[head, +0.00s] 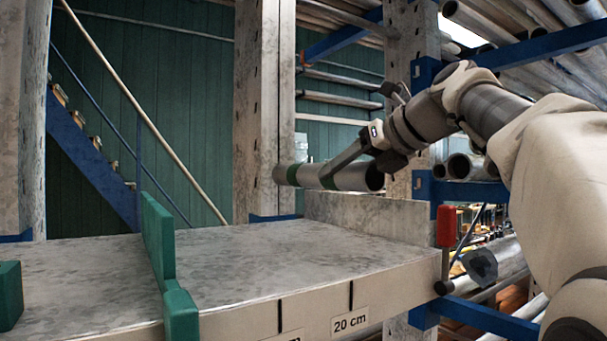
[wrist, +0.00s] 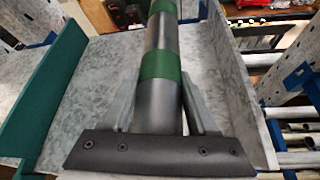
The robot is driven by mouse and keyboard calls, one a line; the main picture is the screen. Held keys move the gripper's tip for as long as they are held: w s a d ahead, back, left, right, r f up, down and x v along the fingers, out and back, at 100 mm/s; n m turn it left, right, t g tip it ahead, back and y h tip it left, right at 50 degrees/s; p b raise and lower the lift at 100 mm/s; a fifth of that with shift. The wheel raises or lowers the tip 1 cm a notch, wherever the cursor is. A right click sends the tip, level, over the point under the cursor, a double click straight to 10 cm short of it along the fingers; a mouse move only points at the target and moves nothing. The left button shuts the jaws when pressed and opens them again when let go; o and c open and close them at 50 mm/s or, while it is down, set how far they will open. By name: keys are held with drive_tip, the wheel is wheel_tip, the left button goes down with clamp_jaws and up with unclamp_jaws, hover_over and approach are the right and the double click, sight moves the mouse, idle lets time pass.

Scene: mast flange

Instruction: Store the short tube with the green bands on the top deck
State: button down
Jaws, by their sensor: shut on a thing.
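The short grey tube with green bands (head: 350,177) is in my gripper (head: 325,180), lying level above the deck in the head view. In the wrist view the tube (wrist: 162,110) runs away from the gripper, with two green bands showing. The gripper fingers (wrist: 163,100) are on both sides of it, shut on it. The top deck (head: 230,255) is a mottled grey board below the tube, with a gap between them. A green divider (head: 158,240) stands on the deck to the left of the tube. The tube's far end is cut off in the wrist view.
A front strip carries a "20 cm" label (head: 350,321). A grey upright post (head: 262,110) stands behind. A red-handled piece (head: 446,228) is at the right corner. The deck right of the divider is bare.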

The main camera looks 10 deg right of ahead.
sight(344, 248)
drive_tip(key=shift+f+b, duration=2.85)
drive_tip(key=shift+f, duration=1.85)
drive_tip(key=shift+c, duration=0.5)
unclamp_jaws()
drive_tip(key=shift+f, duration=0.1)
drive_tip(key=p+v, duration=0.1)
drive_tip(key=v, duration=1.6)
drive_tip(key=shift+s, duration=0.15)
